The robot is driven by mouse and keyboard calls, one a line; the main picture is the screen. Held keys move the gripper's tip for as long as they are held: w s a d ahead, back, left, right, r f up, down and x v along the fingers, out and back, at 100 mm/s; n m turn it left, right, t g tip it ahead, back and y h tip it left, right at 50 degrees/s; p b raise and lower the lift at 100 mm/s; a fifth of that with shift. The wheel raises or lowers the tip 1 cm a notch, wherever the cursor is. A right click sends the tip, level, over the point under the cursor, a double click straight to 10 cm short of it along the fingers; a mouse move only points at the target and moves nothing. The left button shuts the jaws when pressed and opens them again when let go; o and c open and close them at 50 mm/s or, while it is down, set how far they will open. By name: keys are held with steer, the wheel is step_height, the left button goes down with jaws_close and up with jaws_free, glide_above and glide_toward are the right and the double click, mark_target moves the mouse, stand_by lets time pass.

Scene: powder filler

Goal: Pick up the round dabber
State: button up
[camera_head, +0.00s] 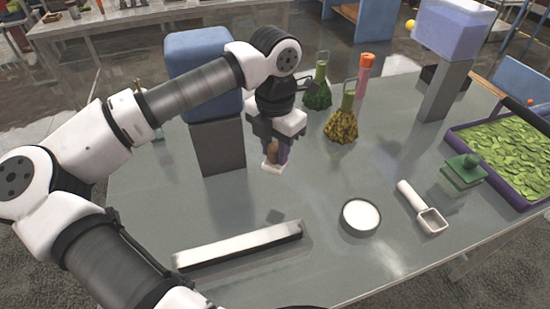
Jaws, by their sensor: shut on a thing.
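My gripper (273,146) points down over the middle of the table, in front of the dark grey block. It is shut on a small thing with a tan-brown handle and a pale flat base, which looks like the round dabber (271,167). The fingers hide part of the handle, and the base is too small to tell its exact shape. A dark shadow lies on the table below and in front of it, so it seems to hang above the surface.
A dish of white powder (361,217), a white scoop (424,209), a long white bar (239,246) and a green block with a knob (463,171) lie on the grey table (330,265). A purple tray (527,202) of leaves is right.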

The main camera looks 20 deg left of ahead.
mark_target(275, 146)
step_height(275, 146, up, 18)
steer(key=p, duration=0.2)
steer(key=shift+f+p, duration=0.2)
steer(key=shift+p, duration=0.1)
steer(key=o, duration=0.5)
steer(key=c, duration=0.3)
